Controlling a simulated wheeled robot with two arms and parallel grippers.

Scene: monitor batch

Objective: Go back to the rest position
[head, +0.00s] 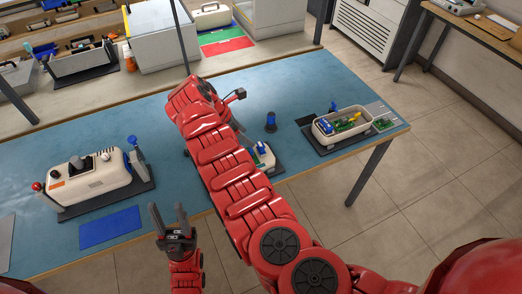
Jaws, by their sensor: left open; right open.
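My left gripper (168,217) is in the lower left of the head view, in front of the table's near edge. Its two fingers point up and stand apart, with nothing between them. My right arm reaches from the lower right across the blue table (285,88). Its far end is over the middle of the table. Its gripper is hidden behind the arm; a small grey sliver beside the arm is too unclear to name.
A white device (85,180) on a dark base stands left, behind a blue mat (110,227). A smaller device (262,157) is partly behind my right arm. A bin (322,135) with coloured parts stands right, near a dark blue knob (271,122). Floor is clear on the right.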

